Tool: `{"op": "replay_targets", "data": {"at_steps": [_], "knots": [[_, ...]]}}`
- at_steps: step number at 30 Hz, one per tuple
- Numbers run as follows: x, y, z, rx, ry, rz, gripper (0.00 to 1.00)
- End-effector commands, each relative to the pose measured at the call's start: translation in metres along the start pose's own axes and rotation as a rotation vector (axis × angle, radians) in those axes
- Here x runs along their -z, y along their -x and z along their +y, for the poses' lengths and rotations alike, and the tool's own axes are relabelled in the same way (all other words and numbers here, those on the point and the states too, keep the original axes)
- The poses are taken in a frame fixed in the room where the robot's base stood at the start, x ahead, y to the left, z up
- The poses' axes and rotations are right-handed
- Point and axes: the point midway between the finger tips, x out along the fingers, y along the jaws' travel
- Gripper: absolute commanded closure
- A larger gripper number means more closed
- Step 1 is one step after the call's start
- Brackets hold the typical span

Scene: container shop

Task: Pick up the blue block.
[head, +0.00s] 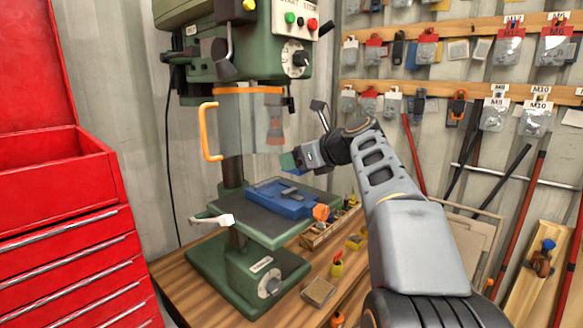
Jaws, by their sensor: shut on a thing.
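My gripper (298,158) is raised above the drill press table, in front of the press. It is shut on a small blue block (287,162), which shows at its tip with a greenish upper face. Only part of the block is visible, as the jaws cover the rest. The block is held clear of the blue vise below it.
The green drill press (236,165) stands on a wooden bench, with a blue vise (284,204) on its table. A wooden holder (320,232), yellow containers and a small square tray (319,291) lie to the right. A red tool cabinet (70,250) stands left.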

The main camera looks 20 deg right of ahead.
Motion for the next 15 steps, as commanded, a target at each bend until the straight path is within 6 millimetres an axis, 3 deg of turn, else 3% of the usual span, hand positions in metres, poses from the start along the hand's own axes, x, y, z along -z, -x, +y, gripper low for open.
{"op": "replay_targets", "data": {"at_steps": [1,5,15], "knots": [[-0.011,0.015,-0.001,0.007,0.004,-0.006,0.98],[-0.026,0.043,-0.001,0.007,0.004,-0.006,0.98],[-0.023,0.107,-0.003,0.006,0.003,-0.004,0.98]]}}
